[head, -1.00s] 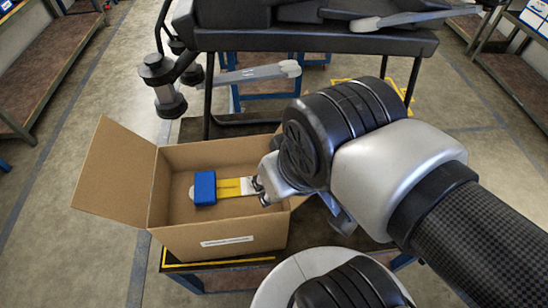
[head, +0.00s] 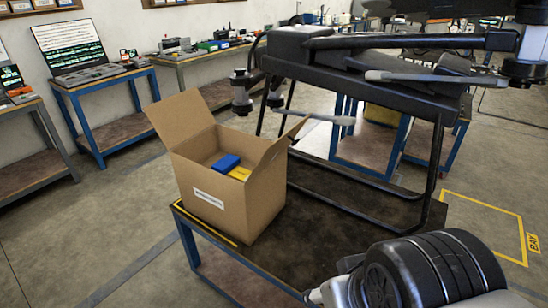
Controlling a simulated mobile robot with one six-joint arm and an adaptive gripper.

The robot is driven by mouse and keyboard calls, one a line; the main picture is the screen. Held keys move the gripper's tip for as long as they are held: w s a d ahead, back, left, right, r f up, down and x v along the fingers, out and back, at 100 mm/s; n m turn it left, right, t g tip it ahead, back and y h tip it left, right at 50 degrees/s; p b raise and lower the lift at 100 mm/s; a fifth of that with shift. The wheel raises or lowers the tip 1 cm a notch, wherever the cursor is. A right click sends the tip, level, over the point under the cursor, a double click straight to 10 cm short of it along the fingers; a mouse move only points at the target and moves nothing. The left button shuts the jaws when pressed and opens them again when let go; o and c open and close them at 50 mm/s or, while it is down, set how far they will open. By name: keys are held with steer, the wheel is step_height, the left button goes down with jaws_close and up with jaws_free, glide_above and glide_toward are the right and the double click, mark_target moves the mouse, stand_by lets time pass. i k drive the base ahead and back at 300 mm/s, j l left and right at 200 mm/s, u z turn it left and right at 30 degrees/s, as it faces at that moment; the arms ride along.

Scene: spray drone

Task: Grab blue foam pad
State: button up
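A blue foam pad (head: 226,163) lies inside an open cardboard box (head: 235,205). A yellow piece (head: 240,174) lies beside it, to its right. The box's near wall hides the lower part of both. In the head view, part of my arm shows at the bottom right, well away from the box. The fingers of my gripper are not visible, so I cannot see what they hold.
The box stands on the left end of a dark-topped blue-framed table (head: 330,235), with its flaps raised. A large black drone (head: 390,60) rises behind it on a dark frame. A workbench (head: 105,90) with a laptop stands at the back left.

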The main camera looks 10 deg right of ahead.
mark_target(228, 163)
steer(key=i+j+z, duration=0.1)
steer(key=i+j, duration=0.15)
steer(key=i+j+z, duration=0.1)
steer(key=i+j, duration=0.15)
steer(key=i+j+z, duration=0.25)
steer(key=i+j, duration=0.15)
steer(key=j, duration=0.25)
steer(key=i+j+z, duration=0.2)
steer(key=i+j, duration=0.2)
steer(key=j, duration=0.3)
steer(key=i+j+z, duration=0.15)
steer(key=j, duration=0.2)
steer(key=i+j+z, duration=0.1)
steer(key=j, duration=0.25)
steer(key=i, duration=0.05)
